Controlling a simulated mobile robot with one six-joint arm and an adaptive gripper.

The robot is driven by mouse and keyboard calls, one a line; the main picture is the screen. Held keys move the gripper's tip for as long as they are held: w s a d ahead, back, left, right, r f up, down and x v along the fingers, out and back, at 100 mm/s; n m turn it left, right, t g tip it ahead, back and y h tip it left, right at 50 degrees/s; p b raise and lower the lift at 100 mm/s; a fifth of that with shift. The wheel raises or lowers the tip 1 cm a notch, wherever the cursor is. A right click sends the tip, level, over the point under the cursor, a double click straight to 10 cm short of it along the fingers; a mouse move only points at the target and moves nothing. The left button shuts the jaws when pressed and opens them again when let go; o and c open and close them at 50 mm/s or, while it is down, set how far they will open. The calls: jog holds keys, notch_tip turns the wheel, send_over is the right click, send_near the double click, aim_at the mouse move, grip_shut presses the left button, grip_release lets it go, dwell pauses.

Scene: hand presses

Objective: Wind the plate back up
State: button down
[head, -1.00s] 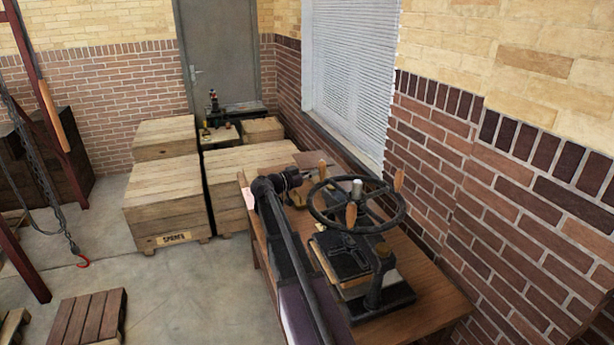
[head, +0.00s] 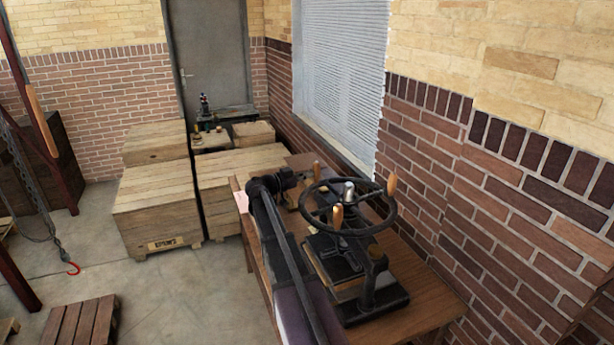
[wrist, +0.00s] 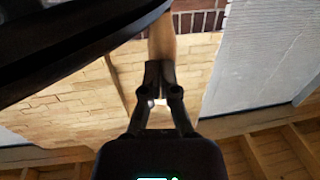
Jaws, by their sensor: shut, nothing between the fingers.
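A dark hand press (head: 374,292) stands on the wooden table. Its black handwheel (head: 390,221) lies level on top, with wooden handles at the right (head: 391,185), near side (head: 337,215) and far left (head: 316,169). The black plate (head: 328,252) is under the wheel, above a pale layer; any gap between them is hard to judge. My gripper (wrist: 158,82) is shut and empty in the wrist view. Its tips point at a wooden handle (wrist: 162,38), close to or touching it; I cannot tell which. A dark curved band, probably the wheel rim (wrist: 70,50), crosses the upper left.
The table (head: 440,309) stands along a brick wall with a shuttered window (head: 340,80). Wooden crates (head: 155,205) stand behind it to the left. A chain with a red hook (head: 72,268) hangs at the left.

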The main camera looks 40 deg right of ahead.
jog(key=w+a, duration=0.2)
jog(key=a, duration=1.2)
jog(key=s+a+f+n+t+y, duration=0.1)
jog(key=s+a+f+n+y, duration=0.85)
jog(key=s+f, duration=0.3)
jog(key=s+a+f+n+y, duration=0.3)
jog(key=s+a, duration=0.3)
jog(key=a, duration=0.2)
jog(key=s+a+f+n+y, duration=0.3)
jog(key=s+a+n+y, duration=0.2)
jog(key=a, duration=0.4)
jog(key=shift+s+a+n+t, duration=0.15)
jog(key=shift+s+n+t, duration=0.15)
jog(key=shift+s+n, duration=0.4)
jog(key=shift+y, duration=0.25)
